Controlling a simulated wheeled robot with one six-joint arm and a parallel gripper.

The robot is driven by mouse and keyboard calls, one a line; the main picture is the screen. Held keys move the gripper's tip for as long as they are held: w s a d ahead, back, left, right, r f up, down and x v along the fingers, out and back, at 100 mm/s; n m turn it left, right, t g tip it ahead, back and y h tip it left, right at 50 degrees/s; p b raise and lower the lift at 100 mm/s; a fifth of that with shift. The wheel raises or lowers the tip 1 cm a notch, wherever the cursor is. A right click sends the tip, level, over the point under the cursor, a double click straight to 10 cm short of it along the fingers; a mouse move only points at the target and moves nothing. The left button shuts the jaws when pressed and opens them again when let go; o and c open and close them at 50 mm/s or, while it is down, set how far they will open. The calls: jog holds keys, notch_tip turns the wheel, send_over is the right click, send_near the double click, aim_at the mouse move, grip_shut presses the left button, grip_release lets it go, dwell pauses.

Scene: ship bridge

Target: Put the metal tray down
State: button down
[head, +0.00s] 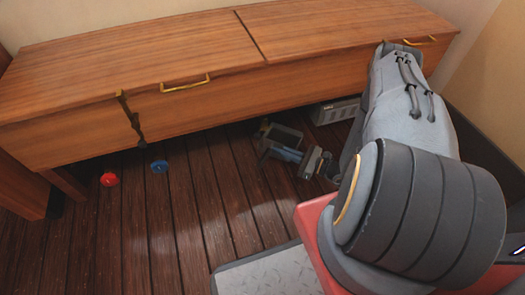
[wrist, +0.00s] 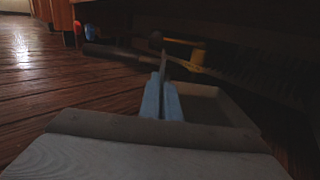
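The metal tray (head: 286,133) is a small, dark, open box low over the floor, below the front of the wooden bench. It also shows in the wrist view (wrist: 235,106), reaching to the right of my fingers. My gripper (head: 281,151) has its two blue fingers close together around a thin upright wall of the tray; the fingers fill the middle of the wrist view (wrist: 163,97). Part of the tray is hidden behind the gripper. I cannot tell whether its underside touches the floor.
A wooden bench (head: 190,70) overhangs the area. A grey vented box (head: 335,111) stands behind the tray. A red knob-like piece (head: 109,179) and a blue one (head: 160,166) lie to the left. A yellow object (wrist: 198,53) lies beyond the fingers. Plank floor (head: 190,220) is clear in front.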

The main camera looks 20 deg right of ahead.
aim_at(264, 149)
jog(key=shift+w+a+f+b, duration=0.6)
jog(key=shift+w+a+b, duration=0.15)
jog(key=shift+w+a, duration=0.15)
jog(key=shift+w+a+f+b, duration=0.55)
jog(key=shift+w+a+b, duration=0.25)
jog(key=shift+w+a, duration=0.05)
jog(key=shift+w+a+f+b, duration=0.6)
jog(key=shift+w+a+b, duration=0.15)
jog(key=shift+w+a, duration=0.15)
jog(key=shift+f, duration=0.15)
jog(key=c, duration=2)
grip_release()
jog(key=shift+r, duration=0.2)
jog(key=shift+s+d, duration=0.25)
jog(key=p+v, duration=0.4)
jog(key=v, duration=0.7)
jog(key=shift+s+d, duration=0.1)
